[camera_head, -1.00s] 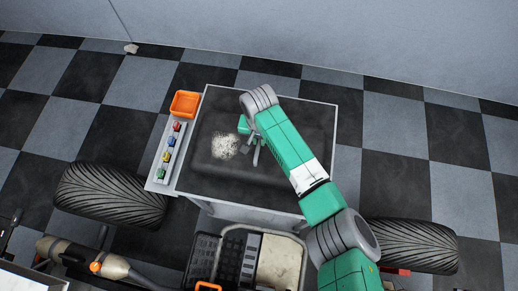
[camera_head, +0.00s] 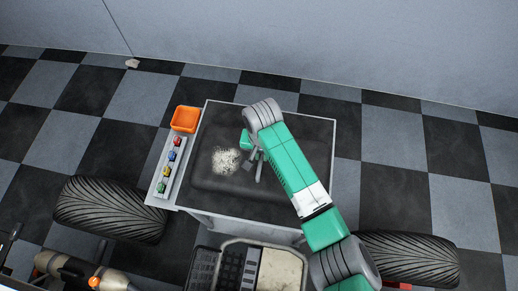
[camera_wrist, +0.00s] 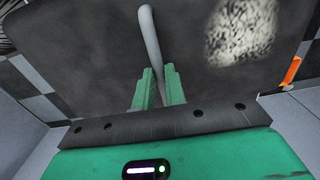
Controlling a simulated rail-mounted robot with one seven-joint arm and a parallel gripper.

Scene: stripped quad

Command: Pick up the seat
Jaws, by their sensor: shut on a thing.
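The seat (camera_head: 215,180) looks like a dark, low, rounded pad with a pale scuffed patch (camera_head: 226,161). It lies on the dark top of a grey cart. In the wrist view the seat (camera_wrist: 80,40) fills the upper part, with the patch at upper right. My gripper (camera_head: 255,158) is over the seat, just right of the patch. In the wrist view the green fingers of my gripper (camera_wrist: 157,82) are shut on a grey bar (camera_wrist: 149,35) that runs across the dark surface. I cannot tell how the bar joins the seat. The fingertips' contact is partly hidden.
An orange bin (camera_head: 185,119) and a strip of coloured blocks (camera_head: 171,168) are along the cart's left edge. Tyres stand at left (camera_head: 110,208) and right (camera_head: 410,262). The checkered floor behind is mostly clear.

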